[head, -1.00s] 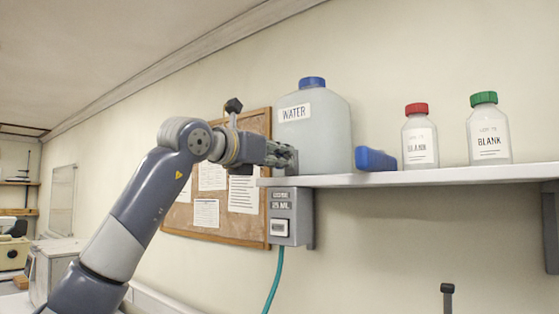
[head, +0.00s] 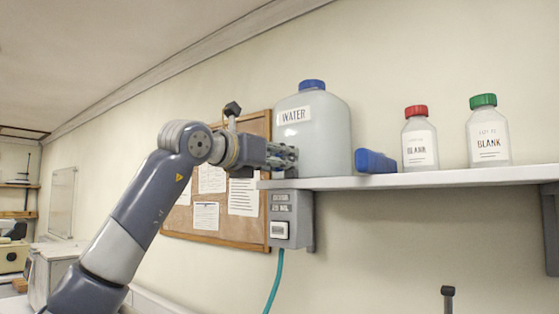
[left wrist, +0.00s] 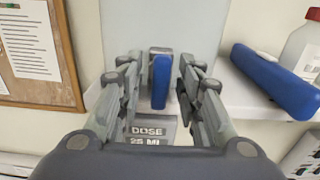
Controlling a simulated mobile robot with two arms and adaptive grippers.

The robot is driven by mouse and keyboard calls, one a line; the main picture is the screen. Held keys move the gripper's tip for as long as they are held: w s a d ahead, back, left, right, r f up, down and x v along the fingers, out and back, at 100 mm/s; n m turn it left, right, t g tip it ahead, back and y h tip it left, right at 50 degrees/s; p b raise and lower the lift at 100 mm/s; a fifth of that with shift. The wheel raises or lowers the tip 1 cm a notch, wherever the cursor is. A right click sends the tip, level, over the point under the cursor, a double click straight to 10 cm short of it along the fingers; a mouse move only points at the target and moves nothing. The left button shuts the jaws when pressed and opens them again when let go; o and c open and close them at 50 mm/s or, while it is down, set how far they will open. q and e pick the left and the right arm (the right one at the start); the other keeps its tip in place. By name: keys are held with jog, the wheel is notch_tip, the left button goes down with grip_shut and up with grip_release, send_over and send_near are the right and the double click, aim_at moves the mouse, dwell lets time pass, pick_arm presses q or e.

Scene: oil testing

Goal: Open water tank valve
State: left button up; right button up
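The water tank (head: 325,135), a pale jug with a blue cap and a WATER label, stands on the shelf's left end. A blue valve handle (left wrist: 160,82) sits upright low on the tank in the left wrist view. My left gripper (head: 290,158) is at the tank's lower left side in the head view, hiding the valve there. In the left wrist view its fingers (left wrist: 158,95) are open, one on each side of the handle, with visible gaps. My right gripper is not in view.
A grey dose box (head: 290,220) with a teal hose hangs below the shelf (head: 430,177). A blue object (head: 375,161) lies right of the tank. A red-capped bottle (head: 419,138) and a green-capped bottle (head: 488,132) stand farther right. A corkboard (head: 220,228) hangs behind my arm.

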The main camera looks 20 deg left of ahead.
pick_arm(q)
jog(key=v, duration=1.2)
dwell(0.3)
